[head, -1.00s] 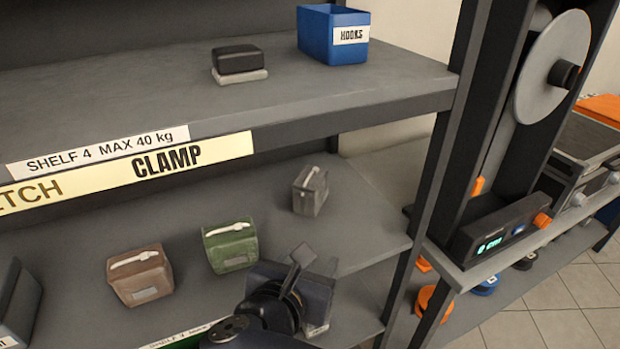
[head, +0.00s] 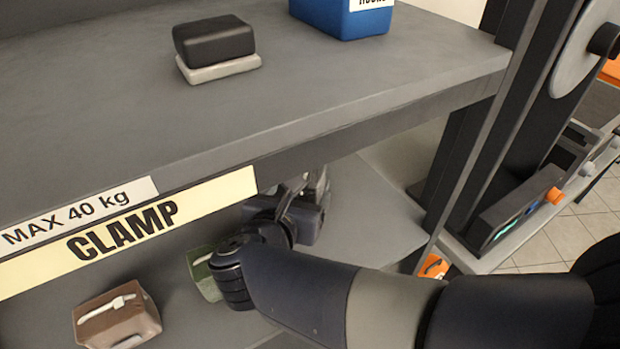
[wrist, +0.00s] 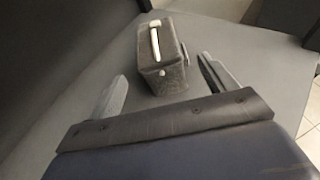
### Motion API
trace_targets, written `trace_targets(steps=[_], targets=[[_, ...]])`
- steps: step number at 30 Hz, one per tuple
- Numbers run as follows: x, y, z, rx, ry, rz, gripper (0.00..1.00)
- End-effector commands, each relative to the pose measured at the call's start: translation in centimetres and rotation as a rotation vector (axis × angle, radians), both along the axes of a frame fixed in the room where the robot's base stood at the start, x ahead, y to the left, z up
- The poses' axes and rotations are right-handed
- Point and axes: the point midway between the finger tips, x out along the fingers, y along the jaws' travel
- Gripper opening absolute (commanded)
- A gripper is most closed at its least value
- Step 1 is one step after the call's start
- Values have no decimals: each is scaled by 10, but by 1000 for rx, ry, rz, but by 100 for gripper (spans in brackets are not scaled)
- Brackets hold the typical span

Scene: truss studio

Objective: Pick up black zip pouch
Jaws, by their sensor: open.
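The black zip pouch (wrist: 170,68) looks dark grey with a pale zip strip on top. It stands upright on the lower shelf (wrist: 80,75). In the wrist view it is ahead of my gripper (wrist: 163,72), between the lines of the two spread fingers and closer to the right one. The fingers are open with nothing held, and I cannot tell whether the right one touches the pouch. In the head view my gripper (head: 298,190) reaches under the upper shelf, and it and the shelf edge hide most of the pouch.
The upper shelf (head: 330,95) hangs over my arm, carrying a black box-like item (head: 213,40) on a pale one and a blue bin (head: 335,22). A brown pouch (head: 118,318) and a partly hidden green pouch (head: 203,275) stand left on the lower shelf. A dark upright (head: 480,130) is right.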

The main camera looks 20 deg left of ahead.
Motion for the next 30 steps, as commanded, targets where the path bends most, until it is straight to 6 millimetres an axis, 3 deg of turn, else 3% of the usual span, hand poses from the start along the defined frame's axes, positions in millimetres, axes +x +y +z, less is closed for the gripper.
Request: trace_targets(steps=[13, 22, 30], targets=[[46, 3, -17, -1, 0, -3, 80], [51, 4, -19, 0, 0, 1, 80], [51, 4, -19, 0, -1, 1, 60]])
